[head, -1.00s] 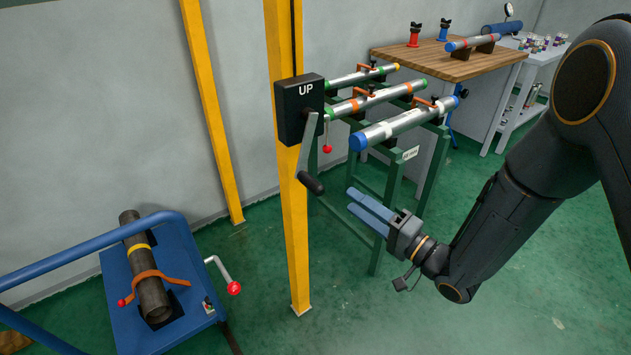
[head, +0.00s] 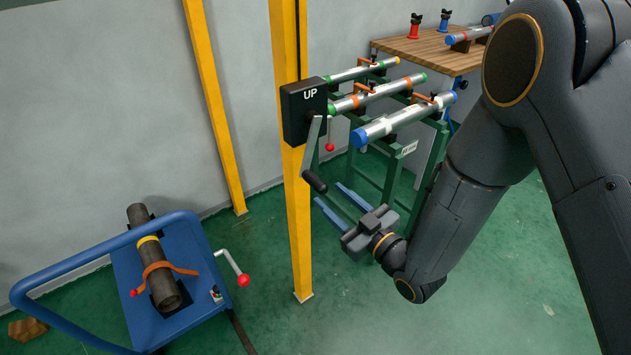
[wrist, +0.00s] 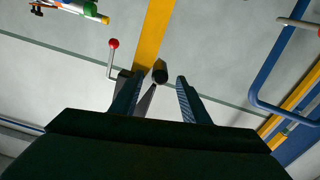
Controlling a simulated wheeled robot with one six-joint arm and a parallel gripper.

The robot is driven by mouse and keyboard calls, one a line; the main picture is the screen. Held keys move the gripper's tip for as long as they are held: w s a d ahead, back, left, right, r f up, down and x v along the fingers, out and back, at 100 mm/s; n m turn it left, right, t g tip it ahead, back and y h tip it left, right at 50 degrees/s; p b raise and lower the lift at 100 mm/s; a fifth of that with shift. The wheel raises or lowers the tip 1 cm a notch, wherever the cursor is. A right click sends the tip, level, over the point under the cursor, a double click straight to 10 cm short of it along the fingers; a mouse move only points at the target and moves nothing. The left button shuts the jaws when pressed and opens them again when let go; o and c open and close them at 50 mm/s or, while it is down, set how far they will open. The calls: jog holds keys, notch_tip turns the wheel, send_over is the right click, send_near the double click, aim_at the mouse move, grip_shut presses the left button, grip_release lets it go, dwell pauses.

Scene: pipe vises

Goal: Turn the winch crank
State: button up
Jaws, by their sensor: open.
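The winch is a black box marked UP (head: 303,110) on a yellow post. Its grey crank arm (head: 311,148) hangs downward and ends in a black cylindrical grip (head: 315,181). My gripper (head: 329,194) is open, its two blue fingers pointing at the grip from just right of and below it in the head view. In the wrist view the black grip (wrist: 160,71) shows end-on between and beyond the fingertips (wrist: 160,82). The fingers do not appear to touch it. The box is mostly hidden behind a finger there.
A green rack (head: 393,185) with several clamped pipes stands right behind the crank. The yellow post (head: 298,235) is close left of my fingers. A blue cart (head: 165,275) with a dark pipe stands at left. Green floor (head: 480,310) is clear at front right.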

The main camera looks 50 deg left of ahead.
aim_at(316, 184)
jog(key=shift+a+p, duration=0.95)
jog(key=shift+a, duration=2.65)
grip_shut()
